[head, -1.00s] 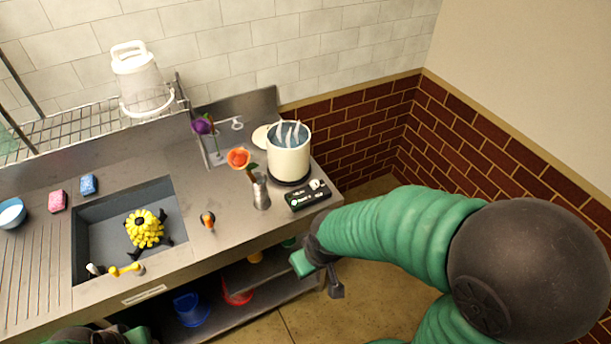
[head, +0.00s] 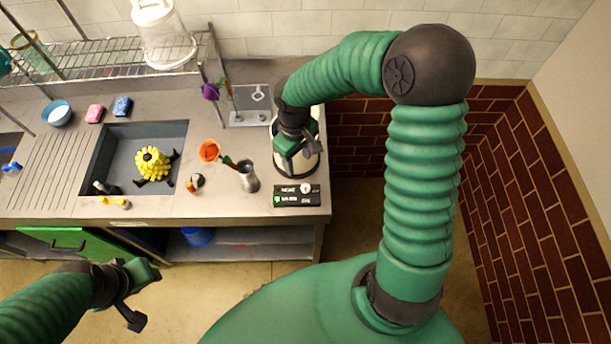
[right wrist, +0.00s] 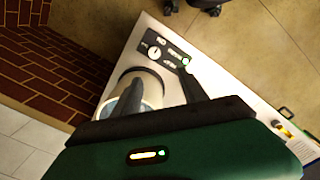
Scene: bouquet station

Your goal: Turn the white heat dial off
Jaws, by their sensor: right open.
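The white heat dial (head: 305,188) is a small round knob on the black control box (head: 283,199) at the front right of the counter. In the right wrist view the dial (right wrist: 154,51) shows a dark mark, and a green light glows on the box. My right gripper (head: 299,150) is open and empty, above the cream pot (head: 277,160), behind the dial and apart from it. The gripper and arm hide much of the pot. My left gripper (head: 138,292) looks open and empty, in front of the counter at the lower left.
A grey vase (head: 249,180) with an orange flower (head: 208,150) stands left of the control box. The sink (head: 111,147) holds a yellow flower-like thing (head: 151,163). A wire rack (head: 95,70) carries a white container (head: 160,35). The counter's front edge lies just before the box.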

